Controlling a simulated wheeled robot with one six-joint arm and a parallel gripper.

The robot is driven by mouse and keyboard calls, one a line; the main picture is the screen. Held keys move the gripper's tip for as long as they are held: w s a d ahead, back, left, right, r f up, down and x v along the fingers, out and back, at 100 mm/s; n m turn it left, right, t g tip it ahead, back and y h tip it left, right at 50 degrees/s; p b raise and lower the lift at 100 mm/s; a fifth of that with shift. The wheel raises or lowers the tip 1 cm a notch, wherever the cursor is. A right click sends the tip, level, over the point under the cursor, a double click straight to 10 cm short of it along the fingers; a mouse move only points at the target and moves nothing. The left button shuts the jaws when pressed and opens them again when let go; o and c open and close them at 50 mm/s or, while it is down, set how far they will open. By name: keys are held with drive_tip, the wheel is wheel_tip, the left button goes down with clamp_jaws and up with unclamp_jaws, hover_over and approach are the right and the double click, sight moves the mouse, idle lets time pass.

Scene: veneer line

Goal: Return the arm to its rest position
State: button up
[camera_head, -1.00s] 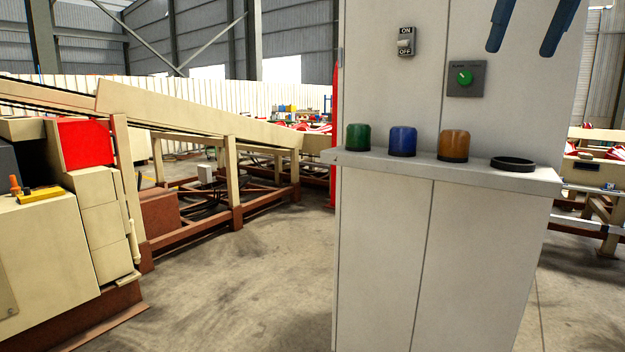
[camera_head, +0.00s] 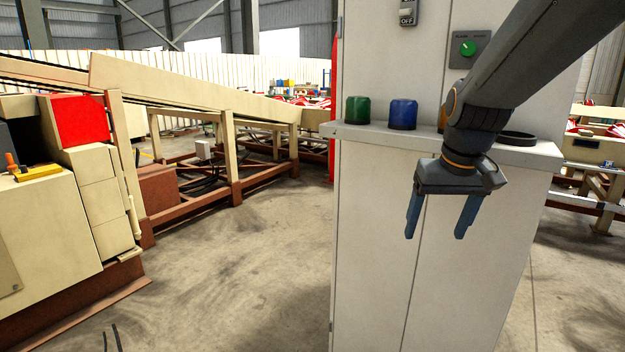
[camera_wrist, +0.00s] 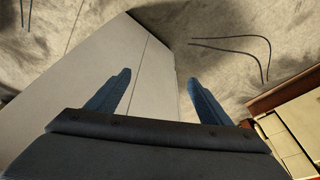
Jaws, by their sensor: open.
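My gripper (camera_head: 436,220) hangs fingers down in front of the grey cabinet (camera_head: 375,240), below its shelf. Its two blue fingers are apart with nothing between them. In the wrist view my gripper (camera_wrist: 155,92) is also open and empty, with the cabinet (camera_wrist: 80,85) to the left and floor beyond. My arm comes in from the upper right and hides most of the orange lamp cap (camera_head: 442,118) and part of the black ring (camera_head: 517,138) on the shelf.
A green cap (camera_head: 357,110) and a blue cap (camera_head: 403,114) stand on the shelf (camera_head: 350,132). Above are a green knob (camera_head: 467,48) and an ON/OFF switch (camera_head: 407,14). A beige machine (camera_head: 50,235) stands at left.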

drive_tip(key=s+a+f, duration=0.3)
drive_tip(key=s+f, duration=0.3)
drive_tip(key=f, duration=0.1)
drive_tip(key=s+a+f, duration=0.3)
drive_tip(key=s+f, duration=0.3)
drive_tip(key=f, duration=0.2)
wheel_tip(320, 180, down, 11)
drive_tip(key=g+b, duration=0.2)
drive_tip(key=b, duration=0.8)
drive_tip(key=shift+w+d, duration=0.25)
